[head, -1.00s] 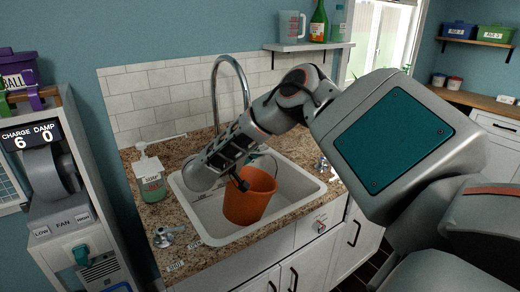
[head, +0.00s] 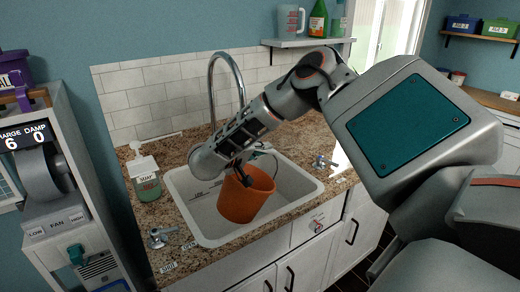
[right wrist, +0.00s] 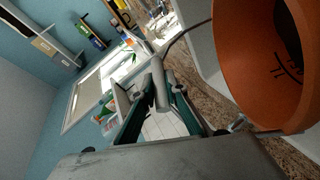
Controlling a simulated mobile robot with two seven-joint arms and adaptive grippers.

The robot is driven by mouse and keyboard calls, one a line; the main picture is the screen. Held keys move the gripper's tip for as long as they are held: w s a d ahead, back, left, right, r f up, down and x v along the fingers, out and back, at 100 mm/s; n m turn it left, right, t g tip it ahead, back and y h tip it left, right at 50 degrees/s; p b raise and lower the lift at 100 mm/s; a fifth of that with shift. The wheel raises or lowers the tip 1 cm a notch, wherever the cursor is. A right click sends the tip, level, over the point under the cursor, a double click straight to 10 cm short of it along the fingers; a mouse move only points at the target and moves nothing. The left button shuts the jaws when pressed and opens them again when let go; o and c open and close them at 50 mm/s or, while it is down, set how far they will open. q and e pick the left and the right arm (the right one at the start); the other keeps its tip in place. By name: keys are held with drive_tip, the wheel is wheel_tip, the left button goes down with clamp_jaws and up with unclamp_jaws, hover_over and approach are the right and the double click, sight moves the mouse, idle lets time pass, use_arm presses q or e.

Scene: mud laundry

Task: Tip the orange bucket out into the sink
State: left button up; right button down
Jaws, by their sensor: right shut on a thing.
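The orange bucket (head: 246,203) is over the basin of the white sink (head: 207,232), tilted with its rim lower on the right. A thin handle arcs above the rim. In the right wrist view the bucket (right wrist: 240,65) fills the upper right beside the closed fingers (right wrist: 160,88), with dark marks on its surface. I cannot tell what is in it, or whether its base touches the basin. My left gripper is not in view.
A tall curved faucet (head: 241,85) rises behind the basin. A soap bottle (head: 147,185) stands left of it on the granite counter. A shelf (head: 300,43) with a jug and bottles hangs behind.

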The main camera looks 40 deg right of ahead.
drive_tip(key=shift+s+d+r+y, duration=0.15)
drive_tip(key=shift+d+y, duration=0.15)
drive_tip(key=shift+d, duration=0.25)
idle(0.5)
drive_tip(key=shift+s+d+m+y, duration=0.3)
drive_tip(key=shift+d+m+y, duration=0.2)
drive_tip(key=shift+d+y, duration=0.25)
drive_tip(key=shift+d+r, duration=0.1)
drive_tip(key=shift+d, duration=0.1)
idle(0.4)
